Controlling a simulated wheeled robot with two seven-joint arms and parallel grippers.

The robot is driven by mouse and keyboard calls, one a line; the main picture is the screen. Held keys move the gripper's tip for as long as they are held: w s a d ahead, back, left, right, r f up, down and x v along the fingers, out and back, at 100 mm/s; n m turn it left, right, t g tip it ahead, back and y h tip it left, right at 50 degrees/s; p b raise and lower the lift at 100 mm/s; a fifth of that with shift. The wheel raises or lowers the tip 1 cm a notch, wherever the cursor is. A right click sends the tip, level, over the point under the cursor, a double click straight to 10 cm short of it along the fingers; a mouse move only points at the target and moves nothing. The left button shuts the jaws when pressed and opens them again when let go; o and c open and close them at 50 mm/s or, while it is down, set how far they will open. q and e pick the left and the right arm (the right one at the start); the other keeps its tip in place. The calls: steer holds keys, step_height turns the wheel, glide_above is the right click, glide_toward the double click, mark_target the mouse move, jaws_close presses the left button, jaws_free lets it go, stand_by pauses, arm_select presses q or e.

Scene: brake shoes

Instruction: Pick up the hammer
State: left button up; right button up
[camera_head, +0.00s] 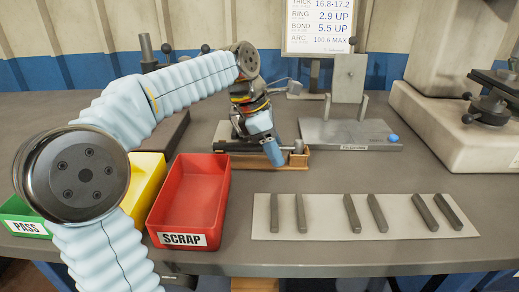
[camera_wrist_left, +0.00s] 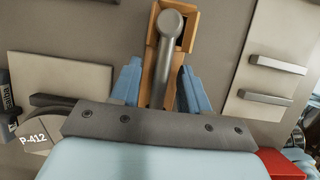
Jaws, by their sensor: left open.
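The hammer (camera_wrist_left: 171,22) shows in the left wrist view as a dark grey rounded head with a straight handle running down the picture. It lies in a wooden holder (camera_wrist_left: 189,30), which also shows in the head view (camera_head: 296,167). My left gripper (camera_wrist_left: 158,82) is open, with one blue finger on each side of the handle. Its contact with the handle cannot be made out. In the head view my left gripper (camera_head: 272,151) is above the holder and hides most of the hammer. My right gripper is out of view.
A red SCRAP bin (camera_head: 190,195) stands left of the holder, beside a yellow bin (camera_head: 146,177) and a green PASS bin (camera_head: 20,220). Several grey bars lie on a pale mat (camera_head: 325,222). A metal fixture (camera_head: 350,132) stands behind.

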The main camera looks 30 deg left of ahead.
arm_select(q)
jaws_close()
steer(key=shift+r, duration=0.1)
stand_by(0.3)
